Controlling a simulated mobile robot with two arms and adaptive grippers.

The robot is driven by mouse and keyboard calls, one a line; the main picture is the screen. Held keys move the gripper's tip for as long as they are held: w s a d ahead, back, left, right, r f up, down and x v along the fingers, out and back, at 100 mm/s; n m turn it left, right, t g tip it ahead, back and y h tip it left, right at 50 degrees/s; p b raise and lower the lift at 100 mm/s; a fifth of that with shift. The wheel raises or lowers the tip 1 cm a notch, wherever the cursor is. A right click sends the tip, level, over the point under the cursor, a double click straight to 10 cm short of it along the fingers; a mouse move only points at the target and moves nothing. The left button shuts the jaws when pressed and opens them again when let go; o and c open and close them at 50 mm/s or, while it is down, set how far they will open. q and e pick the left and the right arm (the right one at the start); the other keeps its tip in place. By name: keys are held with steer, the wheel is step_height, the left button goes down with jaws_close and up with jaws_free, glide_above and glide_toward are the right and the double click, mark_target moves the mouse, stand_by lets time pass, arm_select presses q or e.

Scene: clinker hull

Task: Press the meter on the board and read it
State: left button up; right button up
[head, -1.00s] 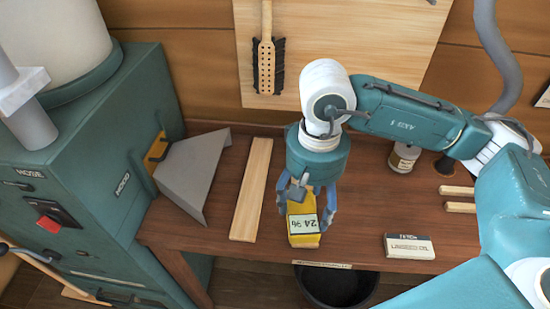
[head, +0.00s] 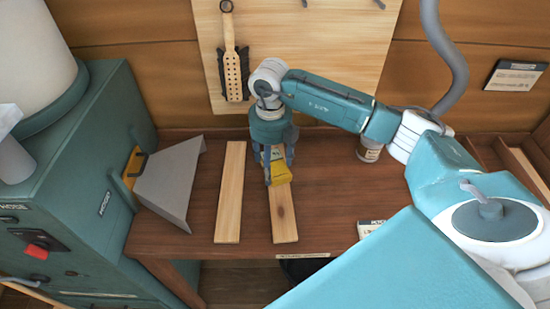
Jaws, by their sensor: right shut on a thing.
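My right gripper (head: 278,174) is shut on the yellow meter (head: 279,176), its fingers on either side of it. The meter is tilted, and no reading is legible on it now. It is over the far half of a pale wooden board (head: 284,222) that lies on the bench; I cannot tell whether it touches the wood. The gripper and meter hide part of this board. A second pale board (head: 230,192) lies to its left, nearly parallel. My left gripper is not in view.
The wooden bench (head: 330,190) is clear around the boards. A grey sheet-metal chute (head: 172,183) juts from the green machine (head: 70,190) on the left. A jar (head: 369,150) stands behind my right arm. A small labelled box (head: 369,228) is partly hidden by my arm.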

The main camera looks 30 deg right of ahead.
steer(key=m, duration=0.1)
steer(key=d+f+m, duration=0.1)
steer(key=m, duration=0.1)
steer(key=shift+w+d, duration=0.2)
steer(key=shift+d, duration=0.05)
steer(key=shift+f+b, duration=1.9)
steer(key=shift+f, duration=1.1)
steer(key=shift+f, duration=0.3)
steer(key=shift+s+f+b, duration=0.15)
steer(key=shift+f+b, duration=0.1)
steer(key=shift+b, duration=0.15)
steer(key=shift+r+p, duration=2.6)
steer(key=shift+r, duration=1.55)
